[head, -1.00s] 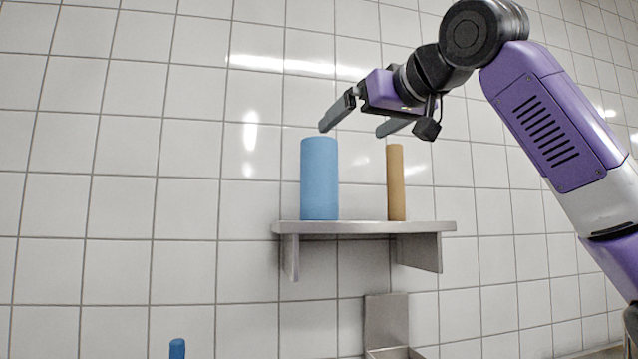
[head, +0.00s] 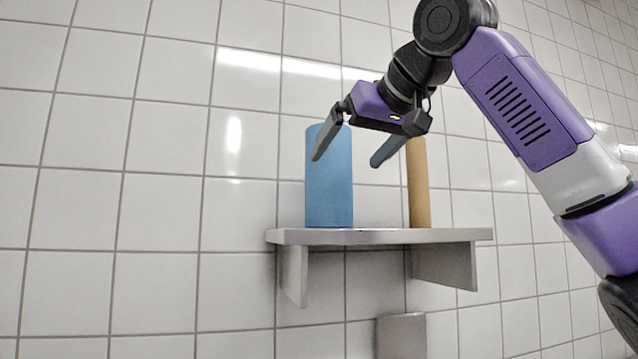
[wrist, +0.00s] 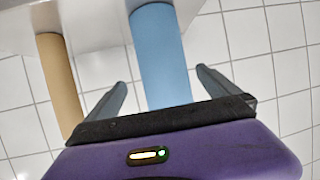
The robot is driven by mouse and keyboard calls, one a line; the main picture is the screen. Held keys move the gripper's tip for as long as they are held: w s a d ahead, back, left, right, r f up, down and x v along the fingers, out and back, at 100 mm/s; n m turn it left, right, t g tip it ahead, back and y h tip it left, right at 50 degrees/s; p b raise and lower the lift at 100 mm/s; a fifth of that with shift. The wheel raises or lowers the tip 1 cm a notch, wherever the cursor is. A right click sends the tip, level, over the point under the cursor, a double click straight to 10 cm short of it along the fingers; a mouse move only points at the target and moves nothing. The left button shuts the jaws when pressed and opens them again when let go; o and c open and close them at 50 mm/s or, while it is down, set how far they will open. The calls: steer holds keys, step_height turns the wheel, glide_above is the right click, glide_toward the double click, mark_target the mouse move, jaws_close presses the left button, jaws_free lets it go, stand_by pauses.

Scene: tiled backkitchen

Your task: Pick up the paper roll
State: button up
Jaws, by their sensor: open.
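A blue paper roll (head: 329,195) stands upright at the left on a metal wall shelf (head: 375,237). A thin brown tube (head: 418,190) stands to its right; its top is partly hidden behind my gripper. My gripper (head: 347,160) is open and empty. Its left finger overlaps the upper part of the blue roll in the head view, and its right finger hangs between the roll and the tube. In the wrist view the blue roll (wrist: 162,60) shows between the two spread fingers, and the brown tube (wrist: 60,80) lies outside them to the left. No contact is clear.
The white tiled wall (head: 150,220) is close behind the shelf. A grey metal piece (head: 402,335) is on the wall below the shelf. The space left of the blue roll is clear.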

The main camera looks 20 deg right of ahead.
mark_target(328, 173)
steer(key=x, duration=0.2)
steer(key=p+x, duration=0.1)
steer(key=x, duration=0.1)
steer(key=p+x, duration=0.1)
steer(key=x, duration=0.1)
steer(key=shift+w+a+r, duration=0.25)
steer(key=shift+w+a, duration=0.1)
steer(key=shift+w+a+f, duration=0.15)
steer(key=shift+w+f, duration=0.2)
steer(key=shift+w, duration=0.25)
steer(key=shift+r, duration=0.1)
steer(key=c, duration=1.8)
